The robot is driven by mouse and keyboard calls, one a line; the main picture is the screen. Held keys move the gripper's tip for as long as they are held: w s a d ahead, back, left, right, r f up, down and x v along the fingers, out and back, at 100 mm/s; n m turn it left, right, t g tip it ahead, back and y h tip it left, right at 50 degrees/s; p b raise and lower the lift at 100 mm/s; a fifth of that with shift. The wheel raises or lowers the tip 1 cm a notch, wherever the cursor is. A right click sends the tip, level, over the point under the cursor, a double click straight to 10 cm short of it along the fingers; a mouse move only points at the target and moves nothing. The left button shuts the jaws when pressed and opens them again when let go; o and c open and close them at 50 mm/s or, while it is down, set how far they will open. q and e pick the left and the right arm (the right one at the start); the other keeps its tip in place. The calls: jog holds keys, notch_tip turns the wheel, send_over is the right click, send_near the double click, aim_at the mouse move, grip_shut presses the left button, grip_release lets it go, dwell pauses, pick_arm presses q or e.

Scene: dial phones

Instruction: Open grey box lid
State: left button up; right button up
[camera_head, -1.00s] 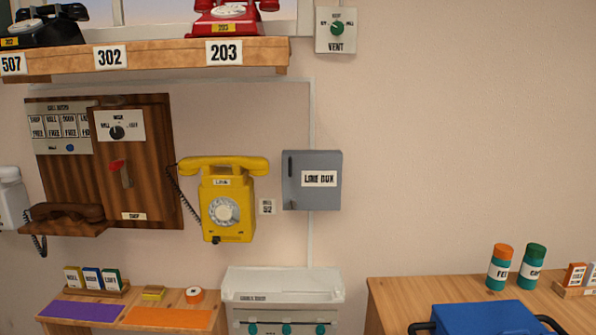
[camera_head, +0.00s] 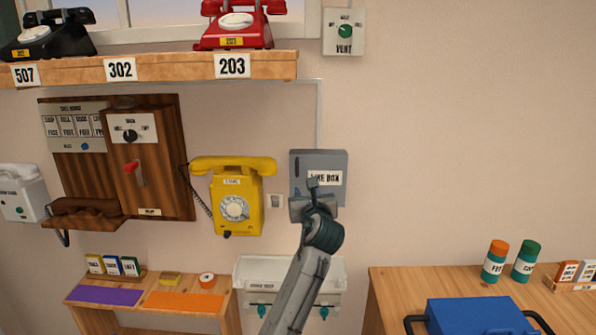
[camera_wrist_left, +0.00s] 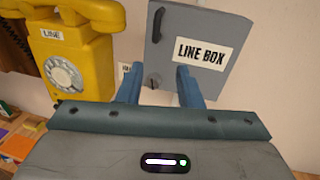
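The grey box (camera_head: 300,160) labelled LINE BOX hangs on the wall right of the yellow phone, its lid shut. My left gripper (camera_head: 313,184) is in front of its lower part and hides some of it. In the left wrist view the grey box (camera_wrist_left: 222,32) is upright ahead, with a dark vertical handle (camera_wrist_left: 157,25) on its left side. The two blue fingers of my left gripper (camera_wrist_left: 160,80) are apart with nothing held between them. The handle lies between and above the fingertips in that picture; I cannot tell how far off. My right gripper is not in view.
The yellow phone (camera_head: 225,185) hangs close to the left of the box; it also shows in the left wrist view (camera_wrist_left: 85,60). A white tray-like unit (camera_head: 250,268) sits below. A shelf (camera_head: 170,68) with phones is above left. The wall to the right is clear.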

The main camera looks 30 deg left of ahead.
aim_at(297, 168)
pick_arm(q)
jog(key=w+a+r+p, duration=0.1)
jog(key=w+a, duration=0.1)
jog(key=w+a+r+p, duration=0.1)
jog(key=w+a, duration=0.1)
jog(key=w+a+p, duration=0.1)
jog(key=w+a, duration=0.1)
jog(key=a, duration=0.1)
jog(key=shift+w+r, duration=0.35)
jog(key=shift+r, duration=0.05)
jog(key=shift+w+a+f, duration=0.1)
jog(key=shift+w+a, duration=0.2)
jog(key=shift+w, duration=0.1)
grip_shut()
